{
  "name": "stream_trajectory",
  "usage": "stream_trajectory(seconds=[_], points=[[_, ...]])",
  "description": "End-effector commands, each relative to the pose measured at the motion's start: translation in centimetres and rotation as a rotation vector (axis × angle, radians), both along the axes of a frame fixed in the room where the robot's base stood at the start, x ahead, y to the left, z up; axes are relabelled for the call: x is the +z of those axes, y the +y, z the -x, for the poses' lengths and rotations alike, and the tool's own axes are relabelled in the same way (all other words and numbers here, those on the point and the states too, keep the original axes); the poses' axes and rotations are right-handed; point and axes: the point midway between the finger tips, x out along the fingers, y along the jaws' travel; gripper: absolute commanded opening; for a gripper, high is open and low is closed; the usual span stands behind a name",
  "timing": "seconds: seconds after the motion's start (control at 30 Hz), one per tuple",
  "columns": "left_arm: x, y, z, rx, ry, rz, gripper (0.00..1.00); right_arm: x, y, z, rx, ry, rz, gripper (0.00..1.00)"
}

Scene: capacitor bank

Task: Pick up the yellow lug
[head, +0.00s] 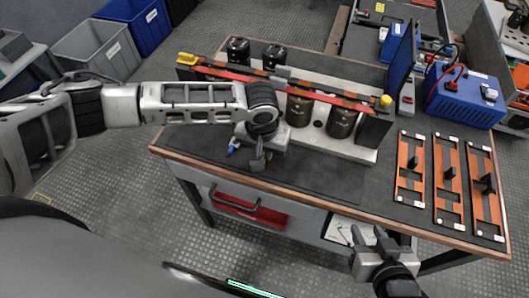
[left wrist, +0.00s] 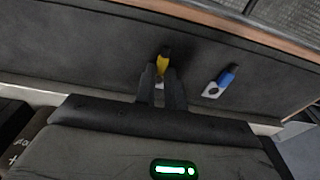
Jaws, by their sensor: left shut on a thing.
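The yellow lug (left wrist: 163,64) shows in the left wrist view between my left fingertips, its yellow end sticking out beyond them. A pale metal part of it shows between the fingers. My left gripper (left wrist: 162,92) is shut on it, low over the dark bench mat. In the head view my left gripper (head: 259,161) is in front of the capacitor bank, and it hides the yellow lug there. A blue lug (left wrist: 227,76) lies on the mat to the right in the left wrist view; it also shows in the head view (head: 233,148). My right gripper (head: 369,238) is open and empty before the bench front.
The capacitor bank (head: 342,121) stands behind my left gripper, with a red bar (head: 240,75) along its top. Several orange boards (head: 447,178) lie at the bench's right. A blue power unit (head: 464,96) stands behind them. The front-middle mat (head: 320,182) is clear.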

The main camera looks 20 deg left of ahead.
Motion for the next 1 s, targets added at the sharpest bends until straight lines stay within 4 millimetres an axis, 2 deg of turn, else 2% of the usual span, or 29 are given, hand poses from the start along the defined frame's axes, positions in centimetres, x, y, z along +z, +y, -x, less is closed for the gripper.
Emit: stream_trajectory(seconds=[0.17,0.33,0.47,0.6,0.8,1.0], points=[[0.8,0.0,0.0,0.001,0.001,0.000,0.00,0.0,0.0,0.0,0.000,0.001,0.000,0.36],[3.3,0.0,-0.1,0.001,-0.001,0.003,0.00,0.0,0.0,0.0,0.000,0.002,0.001,0.36],[5.8,-2.4,-0.6,-0.003,-0.004,0.006,0.00,-0.1,0.0,0.1,0.000,0.004,0.000,0.36],[9.2,-5.2,-1.2,-0.004,-0.003,0.006,0.00,-0.3,0.0,0.3,-0.001,0.009,0.001,0.36],[11.2,-9.9,-2.3,-0.001,-0.001,0.004,0.00,-1.1,0.0,0.6,0.000,0.016,-0.003,0.36],[12.5,-12.7,-3.0,0.001,0.000,0.002,0.00,-0.9,0.1,0.5,-0.002,0.009,-0.010,0.36]])
